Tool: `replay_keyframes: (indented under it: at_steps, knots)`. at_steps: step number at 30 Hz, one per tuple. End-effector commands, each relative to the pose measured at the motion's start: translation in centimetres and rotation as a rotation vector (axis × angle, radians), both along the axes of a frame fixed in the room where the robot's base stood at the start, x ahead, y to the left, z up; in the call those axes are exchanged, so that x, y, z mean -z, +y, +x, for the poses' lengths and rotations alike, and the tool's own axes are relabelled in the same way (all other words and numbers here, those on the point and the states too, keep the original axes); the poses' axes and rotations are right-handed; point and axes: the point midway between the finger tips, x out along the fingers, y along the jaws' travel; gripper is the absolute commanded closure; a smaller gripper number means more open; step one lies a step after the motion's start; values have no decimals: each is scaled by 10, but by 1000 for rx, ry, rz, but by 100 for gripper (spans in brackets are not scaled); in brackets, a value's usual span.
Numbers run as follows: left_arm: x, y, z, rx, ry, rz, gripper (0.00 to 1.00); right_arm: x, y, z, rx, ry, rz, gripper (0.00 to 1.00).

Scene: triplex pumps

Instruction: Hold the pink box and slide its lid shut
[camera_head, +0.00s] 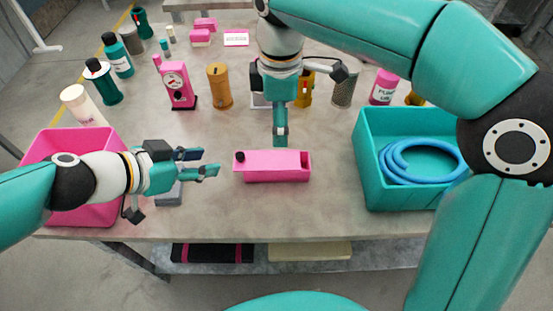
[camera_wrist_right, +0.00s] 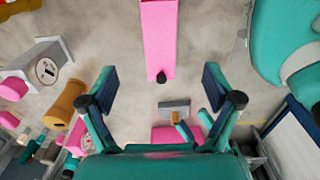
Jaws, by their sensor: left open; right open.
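The pink box (camera_head: 277,170) lies on the table in the middle of the head view, its long side running left to right. Its pink lid (camera_head: 270,159) covers most of the top, with a dark knob (camera_head: 240,157) at the left end. A small dark gap shows at the right end. My left gripper (camera_head: 212,162) is open, left of the box and apart from it, its fingers pointing right. My right gripper (camera_head: 280,140) points down over the box's far edge. In the wrist view, its fingers are spread and empty, with the box (camera_wrist_right: 158,35) and knob (camera_wrist_right: 161,76) between and beyond them.
A pink crate (camera_head: 42,165) stands at the left, a grey block (camera_head: 170,194) beside it. A teal crate (camera_head: 385,197) with a blue hose (camera_head: 423,161) stands at the right. A pink gauge (camera_head: 177,85) and orange canister (camera_head: 219,86) stand behind. The table in front of the box is clear.

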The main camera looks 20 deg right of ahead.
Motion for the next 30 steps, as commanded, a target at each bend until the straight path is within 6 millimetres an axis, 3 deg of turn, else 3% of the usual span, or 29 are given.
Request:
replay_keyframes:
  at_steps: [18,24,30]
  knots:
    - [0,1,0,-2,-1,1,58,117,0,-1,0,4,-2,10]
    - [0,1,0,-2,-1,1,58,135,0,0,1,1,-1,10]
    - [0,1,0,-2,-1,1,58,140,0,0,0,0,0,10]
